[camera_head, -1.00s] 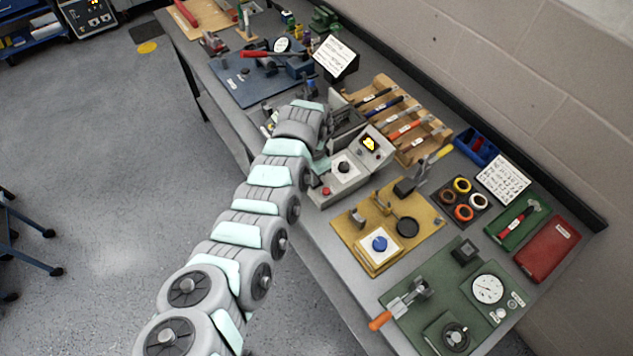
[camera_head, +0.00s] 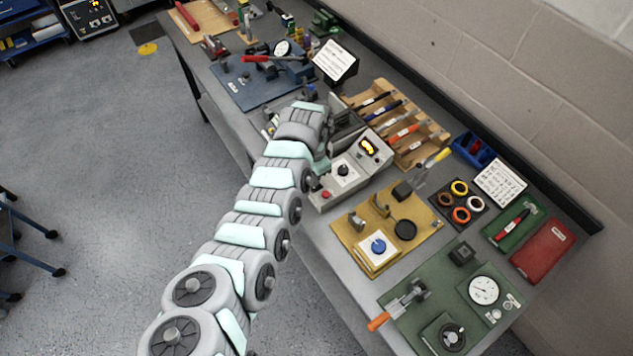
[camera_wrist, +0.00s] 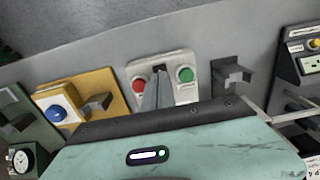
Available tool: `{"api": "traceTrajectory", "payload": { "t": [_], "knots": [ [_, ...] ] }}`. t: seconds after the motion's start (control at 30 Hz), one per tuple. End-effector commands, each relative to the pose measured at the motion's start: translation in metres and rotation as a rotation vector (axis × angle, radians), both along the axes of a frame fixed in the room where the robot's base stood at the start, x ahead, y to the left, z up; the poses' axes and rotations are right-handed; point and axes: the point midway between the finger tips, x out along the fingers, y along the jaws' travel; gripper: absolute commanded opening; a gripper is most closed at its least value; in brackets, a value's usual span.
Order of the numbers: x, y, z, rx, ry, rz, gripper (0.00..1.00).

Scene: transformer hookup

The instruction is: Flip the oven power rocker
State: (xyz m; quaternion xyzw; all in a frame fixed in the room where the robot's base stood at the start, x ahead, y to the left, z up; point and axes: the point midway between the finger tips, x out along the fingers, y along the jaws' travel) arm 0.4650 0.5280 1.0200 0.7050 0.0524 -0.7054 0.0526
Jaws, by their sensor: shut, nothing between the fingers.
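I cannot make out the rocker; the fingers and gripper body cover part of the panel. Contact cannot be told. My arm hides the gripper in the head view.
A yellow board (camera_head: 350,240) with a blue knob stands beside the box, and a green board (camera_head: 420,325) lies beyond it. A wooden rack of tools (camera_head: 437,135) is behind. A dark bracket (camera_wrist: 231,75) stands near the panel's right side in the wrist view.

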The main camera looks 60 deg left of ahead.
Motion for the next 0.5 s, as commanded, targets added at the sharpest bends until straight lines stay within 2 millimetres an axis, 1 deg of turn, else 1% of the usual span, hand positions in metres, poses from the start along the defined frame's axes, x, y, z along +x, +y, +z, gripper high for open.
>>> {"api": "traceTrajectory", "payload": {
  "t": [0.03,0.5],
  "knots": [
    [0.000,0.000,0.008,0.000,0.000,0.000,0.00],
    [0.000,0.000,0.045,0.001,-0.001,0.002,0.00]
  ]
}}
